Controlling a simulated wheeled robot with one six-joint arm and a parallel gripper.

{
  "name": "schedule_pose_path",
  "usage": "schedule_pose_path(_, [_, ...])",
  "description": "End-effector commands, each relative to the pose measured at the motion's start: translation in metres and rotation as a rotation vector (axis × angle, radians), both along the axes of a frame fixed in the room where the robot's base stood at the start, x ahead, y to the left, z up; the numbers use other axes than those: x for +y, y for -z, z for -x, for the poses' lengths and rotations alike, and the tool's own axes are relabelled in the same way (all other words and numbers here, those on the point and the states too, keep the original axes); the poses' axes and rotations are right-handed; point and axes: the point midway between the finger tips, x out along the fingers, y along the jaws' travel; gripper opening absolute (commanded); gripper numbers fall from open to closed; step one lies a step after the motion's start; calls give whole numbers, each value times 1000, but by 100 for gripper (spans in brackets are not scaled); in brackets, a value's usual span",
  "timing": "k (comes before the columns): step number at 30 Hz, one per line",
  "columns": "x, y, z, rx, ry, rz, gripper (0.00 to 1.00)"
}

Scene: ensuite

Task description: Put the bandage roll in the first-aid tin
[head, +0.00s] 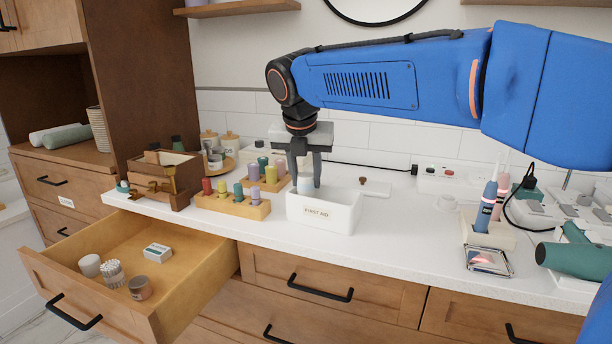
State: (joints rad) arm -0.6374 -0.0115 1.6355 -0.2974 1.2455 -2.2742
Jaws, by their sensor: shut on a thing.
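The first-aid tin (330,216) is a white open box with a "FIRST AID" label, standing near the front edge of the white counter. My gripper (305,176) points down over the tin from behind. It is shut on a small pale roll, the bandage roll (305,183), whose upper part shows between the fingers. The lower part of the roll is hidden behind the tin's front wall, so I cannot tell whether it touches the tin's floor.
Left of the tin are a wooden rack (232,205) of coloured bottles and a wooden box (160,188). An open drawer (185,260) holds several small items. Toothbrushes (487,200) in a holder, a small mirror (488,260) and a green hair dryer (575,255) stand right.

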Motion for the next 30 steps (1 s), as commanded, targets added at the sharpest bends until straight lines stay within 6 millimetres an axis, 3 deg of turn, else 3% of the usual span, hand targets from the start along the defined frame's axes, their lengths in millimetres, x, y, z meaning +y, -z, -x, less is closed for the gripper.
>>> schedule_pose_path(1, [0,5,1,9,0,5,11])
schedule_pose_path(2, [0,5,1,9,1,6,35])
schedule_pose_path(4, [0,6,1,10,0,6,51])
schedule_pose_path(17, [1,4,1,17,-1,8,51])
schedule_pose_path(20, [1,-8,2,14,0,7,51])
schedule_pose_path(30, [5,-71,26,7,-1,4,51])
